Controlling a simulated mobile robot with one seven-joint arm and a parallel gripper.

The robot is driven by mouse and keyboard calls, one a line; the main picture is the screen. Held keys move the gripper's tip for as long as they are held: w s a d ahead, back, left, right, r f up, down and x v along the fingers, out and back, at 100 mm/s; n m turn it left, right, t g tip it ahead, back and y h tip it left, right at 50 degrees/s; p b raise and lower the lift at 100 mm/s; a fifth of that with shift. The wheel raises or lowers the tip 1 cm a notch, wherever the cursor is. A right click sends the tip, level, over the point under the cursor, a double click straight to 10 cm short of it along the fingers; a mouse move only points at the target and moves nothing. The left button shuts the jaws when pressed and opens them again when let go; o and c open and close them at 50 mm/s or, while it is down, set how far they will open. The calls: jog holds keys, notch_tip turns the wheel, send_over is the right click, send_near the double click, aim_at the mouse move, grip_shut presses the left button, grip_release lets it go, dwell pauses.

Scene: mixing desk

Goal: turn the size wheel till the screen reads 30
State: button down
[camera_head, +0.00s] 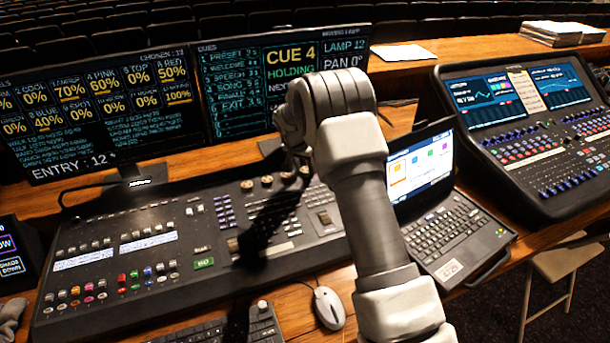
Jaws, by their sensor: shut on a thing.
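The lighting desk (120,235) has a row of small round wheels near its top right, among them one wheel (247,185) at the left and another (267,181). My gripper (297,166) points down at the right end of this row, partly hidden by my own arm. It is shut on a wheel there; its fingertips and the wheel's label are too small to read. The cue screen (240,90) stands behind the desk and shows CUE 4, HOLDING, LAMP 12 and PAN 0°. My arm covers its lower right part, and no size reading shows.
A second screen (95,100) stands at the left. An open laptop (450,228) is right of my arm, with a sound console (530,130) beyond it. A mouse (329,308) and keyboard (215,333) lie in front. Papers (403,52) lie behind.

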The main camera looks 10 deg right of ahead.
jog(key=shift+m+b, duration=0.4)
jog(key=shift+m, duration=0.1)
jog(key=c, duration=0.7)
grip_release()
jog(key=v, duration=1.7)
jog(key=shift+w+a+r, duration=0.2)
jog(key=shift+a+r, duration=0.05)
jog(key=shift+a, duration=0.05)
